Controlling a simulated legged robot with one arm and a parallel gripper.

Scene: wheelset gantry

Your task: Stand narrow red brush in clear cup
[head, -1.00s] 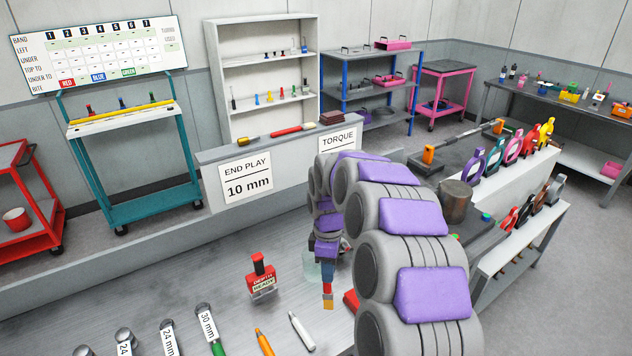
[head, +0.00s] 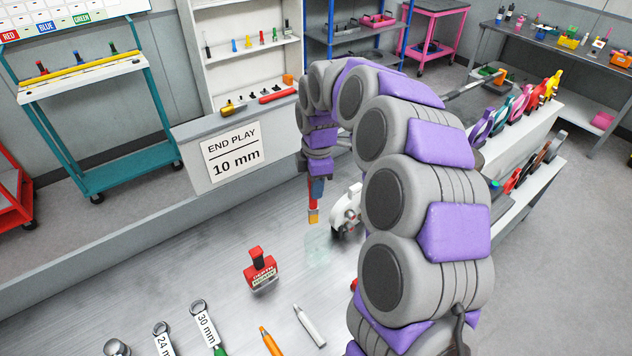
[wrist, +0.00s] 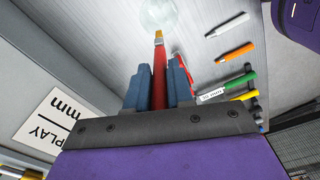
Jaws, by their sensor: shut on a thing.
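The narrow red brush (head: 314,202) is held in my gripper (head: 316,186), its tan tip pointing down. In the wrist view the brush (wrist: 159,68) lies between the two blue-grey fingers of my gripper (wrist: 158,78), which are shut on it. The clear cup (head: 318,248) stands on the grey bench, faint and see-through. In the head view the brush tip shows just above the cup, apart from it. The wrist view shows the cup (wrist: 157,14) beyond the brush tip at the top edge.
A red stamp-like block (head: 261,268) stands left of the cup. A white device (head: 346,213) is close on the cup's right. An orange marker (head: 271,342), a white marker (head: 309,325) and wrenches (head: 205,322) lie at the front.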

